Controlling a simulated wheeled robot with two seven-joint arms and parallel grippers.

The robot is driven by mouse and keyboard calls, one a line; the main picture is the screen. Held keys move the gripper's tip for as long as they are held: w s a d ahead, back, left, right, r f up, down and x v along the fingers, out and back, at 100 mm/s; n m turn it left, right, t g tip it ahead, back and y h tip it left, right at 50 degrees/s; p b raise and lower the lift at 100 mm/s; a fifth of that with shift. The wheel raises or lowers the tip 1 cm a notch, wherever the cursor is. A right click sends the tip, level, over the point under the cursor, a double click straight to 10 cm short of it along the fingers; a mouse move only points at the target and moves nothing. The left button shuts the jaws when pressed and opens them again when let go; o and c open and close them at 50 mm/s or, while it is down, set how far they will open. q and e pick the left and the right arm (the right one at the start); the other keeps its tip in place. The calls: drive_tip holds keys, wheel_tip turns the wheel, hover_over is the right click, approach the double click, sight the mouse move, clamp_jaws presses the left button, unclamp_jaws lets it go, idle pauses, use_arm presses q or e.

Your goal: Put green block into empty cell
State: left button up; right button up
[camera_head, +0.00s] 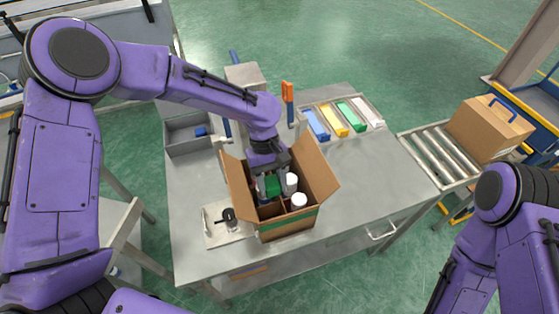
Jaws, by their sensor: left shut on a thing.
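An open cardboard box (285,228) stands on the metal table, its flaps raised. Inside it are dividers and cans with white tops, one at the front (299,201) and one behind it (291,182). My left gripper (271,186) reaches down into the box from above and is shut on the green block (273,185), at the left of the white tops. The gripper and the box walls hide the block's lower part, so I cannot tell whether it touches the cell floor. My right arm shows at the lower right; its gripper is out of view.
A rack of coloured strips (341,117) lies at the back right of the table (375,180). A grey bin (189,135) stands at the back left, and a small fixture plate (228,223) left of the box. A closed carton (490,130) sits on the roller conveyor (437,160).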

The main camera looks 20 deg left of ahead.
use_arm(q)
drive_tip(key=shift+w+f, duration=0.1)
drive_tip(key=shift+w, duration=0.2)
drive_tip(key=shift+f, duration=0.3)
drive_tip(key=shift+s+f, duration=0.7)
drive_tip(key=shift+s, duration=0.1)
wheel_tip(320, 180, down, 9)
drive_tip(key=s+b, duration=0.1)
drive_tip(key=b, duration=0.9)
use_arm(e)
wheel_tip(320, 180, down, 10)
drive_tip(key=s, duration=0.1)
drive_tip(key=shift+s, duration=0.4)
